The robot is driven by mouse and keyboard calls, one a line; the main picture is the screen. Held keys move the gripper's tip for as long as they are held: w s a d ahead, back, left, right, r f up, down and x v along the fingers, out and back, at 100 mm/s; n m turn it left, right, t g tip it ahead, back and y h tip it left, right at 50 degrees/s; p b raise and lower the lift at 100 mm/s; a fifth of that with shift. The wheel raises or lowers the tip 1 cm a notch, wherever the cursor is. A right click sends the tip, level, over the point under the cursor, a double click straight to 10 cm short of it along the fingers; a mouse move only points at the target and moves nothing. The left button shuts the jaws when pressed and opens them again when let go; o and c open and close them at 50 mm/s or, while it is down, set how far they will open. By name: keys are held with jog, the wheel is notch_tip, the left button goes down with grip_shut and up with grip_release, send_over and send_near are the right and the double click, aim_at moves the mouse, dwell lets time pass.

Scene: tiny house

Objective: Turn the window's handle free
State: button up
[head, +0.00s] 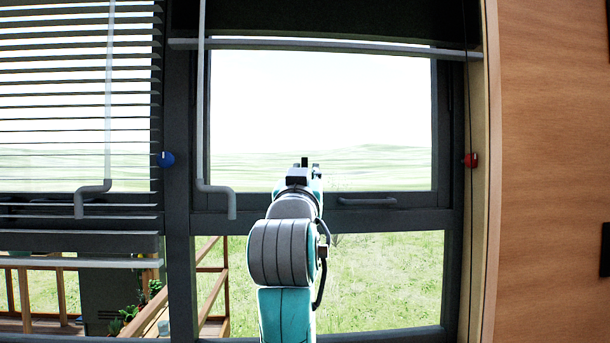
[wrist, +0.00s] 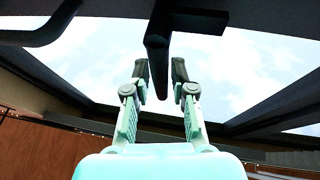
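The window's handle (wrist: 157,45) is a dark lever in the wrist view, running from its mount on the frame rail at the top down between my fingers. My gripper (wrist: 161,72) has one finger on each side of it, with a narrow gap showing on both sides. The fingers look open and not closed on it. In the head view my gripper (head: 306,166) is raised in front of the dark-framed window (head: 450,215), at the middle rail. There it hides most of the handle.
A grey horizontal bar (head: 367,201) sits on the rail to the right. Blind cranks (head: 215,195) hang to the left. A blue knob (head: 166,159) and a red knob (head: 470,160) are on the frame. A wooden wall (head: 550,170) stands at right.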

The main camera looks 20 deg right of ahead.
jog(key=s+a+f, duration=0.1)
jog(key=s+a, duration=0.3)
jog(key=s, duration=0.3)
jog(key=s+a+f, duration=0.1)
jog(key=s+a, duration=0.3)
jog(key=s, duration=0.3)
jog(key=shift+s, duration=0.2)
jog(key=shift+a, duration=0.2)
